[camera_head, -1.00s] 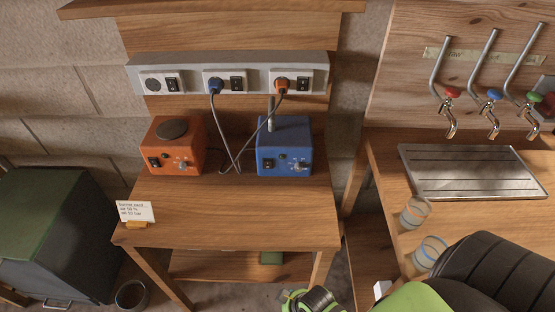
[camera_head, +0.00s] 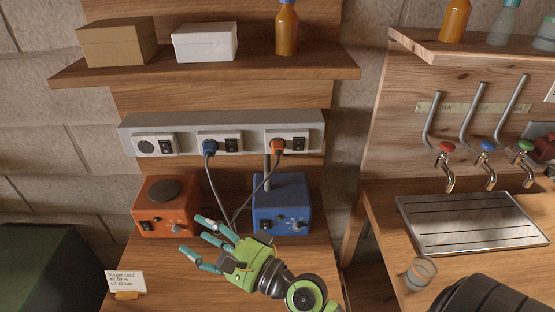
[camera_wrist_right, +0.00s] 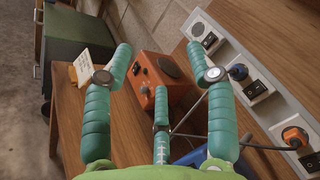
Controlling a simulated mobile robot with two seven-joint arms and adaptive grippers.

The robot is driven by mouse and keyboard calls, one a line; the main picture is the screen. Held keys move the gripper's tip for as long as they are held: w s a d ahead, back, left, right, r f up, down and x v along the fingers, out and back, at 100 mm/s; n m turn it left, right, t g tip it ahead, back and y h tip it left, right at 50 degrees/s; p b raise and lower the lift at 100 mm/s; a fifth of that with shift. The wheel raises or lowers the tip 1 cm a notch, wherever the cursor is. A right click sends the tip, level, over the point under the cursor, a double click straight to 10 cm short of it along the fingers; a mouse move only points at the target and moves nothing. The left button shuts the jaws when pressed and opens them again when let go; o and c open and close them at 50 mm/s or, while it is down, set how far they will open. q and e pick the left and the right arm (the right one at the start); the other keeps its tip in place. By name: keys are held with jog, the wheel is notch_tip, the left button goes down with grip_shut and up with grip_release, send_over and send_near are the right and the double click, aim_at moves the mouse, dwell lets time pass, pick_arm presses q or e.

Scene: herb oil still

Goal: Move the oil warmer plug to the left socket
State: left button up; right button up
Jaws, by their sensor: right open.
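The orange warmer with a round dark plate (camera_head: 166,205) stands on the table's left. An orange plug (camera_head: 278,146) sits in the strip's right socket. A blue plug (camera_head: 210,148) sits in the middle socket. The left socket (camera_head: 147,147) is empty. The grey cords cross below the strip. My right gripper (camera_head: 205,243) is open and empty above the table, in front of the warmer and the blue box, apart from the plugs. In the right wrist view, the fingers of this gripper (camera_wrist_right: 160,75) are spread, and the orange plug (camera_wrist_right: 294,136) is at lower right. My left gripper is not in view.
The blue box (camera_head: 281,209) with a metal post stands below the right socket. A shelf (camera_head: 205,78) with boxes and a bottle overhangs the strip (camera_head: 180,130). A small card (camera_head: 126,281) stands at the table's left front. Taps and a drip tray (camera_head: 470,222) are at right.

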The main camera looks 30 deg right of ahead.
jog(key=w+d+r+m+t+h, duration=0.3)
jog(key=d+m+h, duration=0.35)
jog(key=m, duration=0.55)
jog(key=w+d+r+m+t+h, duration=0.25)
jog(key=d+r+m+h, duration=0.35)
jog(key=m, duration=0.7)
jog(key=m+g+h, duration=0.6)
jog(key=m+g, duration=0.1)
jog(key=m, duration=1.1)
send_near(278, 152)
jog(key=shift+w+d+f, duration=0.1)
jog(key=shift+w+d, duration=0.35)
jog(key=shift+w, duration=0.1)
jog(key=shift+w+d, duration=0.1)
jog(key=shift+x, duration=4.4)
